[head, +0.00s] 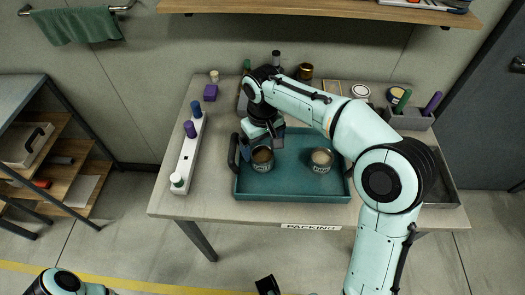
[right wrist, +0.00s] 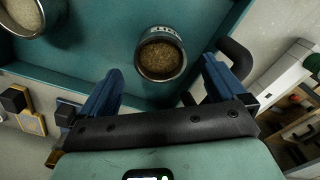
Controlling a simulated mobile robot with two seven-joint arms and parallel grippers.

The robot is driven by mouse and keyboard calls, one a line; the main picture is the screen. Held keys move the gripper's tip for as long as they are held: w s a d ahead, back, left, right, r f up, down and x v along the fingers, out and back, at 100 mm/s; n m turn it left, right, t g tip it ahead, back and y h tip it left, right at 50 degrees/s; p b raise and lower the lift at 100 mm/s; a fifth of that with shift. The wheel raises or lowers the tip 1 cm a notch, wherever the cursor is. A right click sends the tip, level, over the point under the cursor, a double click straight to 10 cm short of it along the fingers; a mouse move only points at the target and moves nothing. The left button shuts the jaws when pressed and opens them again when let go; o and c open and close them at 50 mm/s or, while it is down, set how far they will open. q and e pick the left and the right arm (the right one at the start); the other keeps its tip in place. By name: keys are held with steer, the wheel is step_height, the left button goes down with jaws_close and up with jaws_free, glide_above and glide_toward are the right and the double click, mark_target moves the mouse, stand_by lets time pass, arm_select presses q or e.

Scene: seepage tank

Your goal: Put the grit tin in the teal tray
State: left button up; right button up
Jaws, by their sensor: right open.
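The teal tray (head: 292,190) lies on the table and holds two open tins. One tin (head: 262,160) with brown grainy contents stands upright near its left end; the other tin (head: 321,161), with paler contents, stands right of it. I cannot tell from their labels which is the grit tin. My right gripper (head: 263,138) is over the left end of the tray, just behind the brown-filled tin. In the right wrist view the brown-filled tin (right wrist: 161,57) stands clear ahead of the open fingers. A dark part at the bottom edge may be my left gripper (head: 267,286); its jaws are unclear.
A white strip (head: 188,152) with purple, blue and green-topped pegs stands left of the tray. A grey caddy (head: 410,120) with green and purple handles stands at the back right. Jars stand along the back. Bare table shows along the front edge.

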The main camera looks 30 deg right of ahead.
mark_target(263, 157)
step_height(263, 157, up, 7)
steer(key=p, duration=0.1)
steer(key=shift+f, duration=0.15)
stand_by(0.5)
